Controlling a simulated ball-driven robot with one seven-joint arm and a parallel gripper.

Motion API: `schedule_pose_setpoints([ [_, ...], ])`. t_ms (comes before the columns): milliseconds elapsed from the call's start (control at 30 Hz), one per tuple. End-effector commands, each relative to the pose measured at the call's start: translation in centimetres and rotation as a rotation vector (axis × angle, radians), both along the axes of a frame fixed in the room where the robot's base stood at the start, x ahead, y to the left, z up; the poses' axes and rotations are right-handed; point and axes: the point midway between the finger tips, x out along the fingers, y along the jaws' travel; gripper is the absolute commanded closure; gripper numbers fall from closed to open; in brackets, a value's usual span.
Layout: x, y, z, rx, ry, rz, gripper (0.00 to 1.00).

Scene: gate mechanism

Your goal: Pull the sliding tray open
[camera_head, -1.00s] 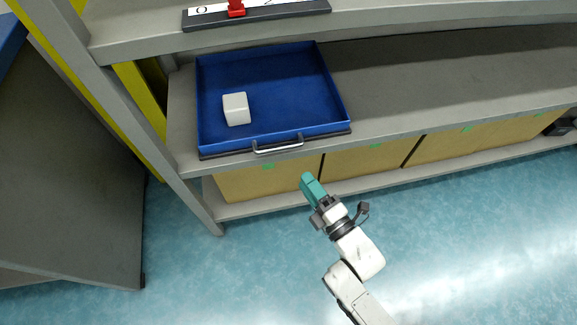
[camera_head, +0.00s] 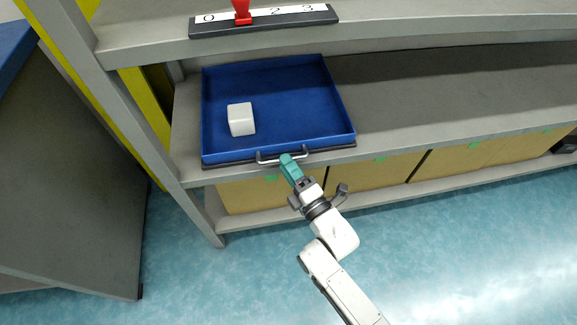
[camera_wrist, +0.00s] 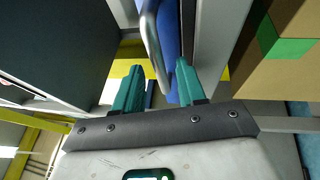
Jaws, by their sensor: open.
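The sliding tray (camera_head: 280,82) is a shallow blue tray on the grey shelf, with a white cube (camera_head: 241,119) in its left part. A metal bar handle (camera_head: 268,161) runs along its front edge. My gripper (camera_head: 287,160) has teal fingers and is at the handle's middle in the head view. In the wrist view the two fingers (camera_wrist: 158,88) are apart, and the handle (camera_wrist: 153,42) lies ahead, between or just beyond their tips. I cannot tell whether the fingers touch it.
Cardboard boxes (camera_head: 360,184) stand on the lower shelf under the tray. A numbered strip with a red slider (camera_head: 242,12) is on the upper shelf edge. A grey panel (camera_head: 65,190) stands at the left. The blue floor in front is clear.

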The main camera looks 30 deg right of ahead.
Motion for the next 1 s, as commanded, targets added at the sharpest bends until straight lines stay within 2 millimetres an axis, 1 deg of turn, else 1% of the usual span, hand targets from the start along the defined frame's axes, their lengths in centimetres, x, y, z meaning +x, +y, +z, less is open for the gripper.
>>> schedule_pose_setpoints([
  [300,0.22,0.01,0.02,0.0,0.001,0.0,0.6],
  [700,0.2,0.01,0.02,0.0,0.001,0.0,0.98],
  [733,0.2,0.01,0.02,0.0,0.001,0.0,1.0],
  [1000,0.19,0.0,0.0,0.0,0.001,0.0,1.0],
])
